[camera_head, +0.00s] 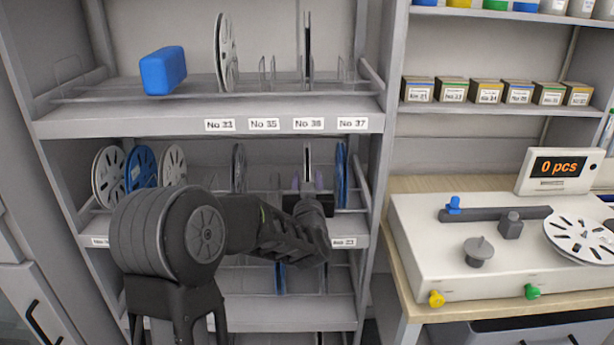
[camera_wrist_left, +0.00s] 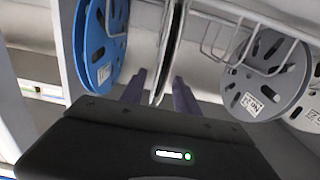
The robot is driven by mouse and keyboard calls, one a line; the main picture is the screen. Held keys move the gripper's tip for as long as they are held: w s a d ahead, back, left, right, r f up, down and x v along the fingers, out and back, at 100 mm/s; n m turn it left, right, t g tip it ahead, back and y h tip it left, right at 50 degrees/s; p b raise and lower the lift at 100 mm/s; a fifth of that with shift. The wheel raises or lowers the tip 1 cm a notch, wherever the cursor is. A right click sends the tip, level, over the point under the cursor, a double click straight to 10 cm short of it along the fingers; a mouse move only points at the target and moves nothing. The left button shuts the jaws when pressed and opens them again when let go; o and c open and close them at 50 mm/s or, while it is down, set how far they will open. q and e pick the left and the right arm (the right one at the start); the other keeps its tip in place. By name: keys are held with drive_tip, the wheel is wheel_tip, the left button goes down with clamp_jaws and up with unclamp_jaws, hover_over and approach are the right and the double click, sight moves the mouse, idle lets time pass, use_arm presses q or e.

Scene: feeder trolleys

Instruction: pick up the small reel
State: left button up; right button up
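My left gripper (camera_head: 308,183) reaches into the middle shelf of the rack. A thin reel (camera_head: 307,155) stands upright there, seen almost edge-on. In the left wrist view the open gripper (camera_wrist_left: 158,92) has one purple finger on each side of this reel (camera_wrist_left: 169,50), with gaps visible between. The gripper body hides its lower part. Other reels on this shelf are a blue one (camera_head: 341,172) at the right, a dark grey one (camera_head: 238,166), and white and blue ones at the left. Which reel is the small one is not clear from size. My right gripper is not in view.
Wire dividers (camera_wrist_left: 222,40) and the blue reel (camera_wrist_left: 102,42) stand close to the left gripper. The upper shelf (camera_head: 200,118) is above the arm. At the right, a bench holds a white counting machine (camera_head: 430,245) with a display (camera_head: 556,168).

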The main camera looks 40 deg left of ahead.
use_arm(q)
drive_tip(key=p+x, duration=0.1)
drive_tip(key=x, duration=0.4)
drive_tip(key=shift+w+r+p, duration=0.15)
drive_tip(key=shift+p, duration=0.2)
clamp_jaws()
idle(0.4)
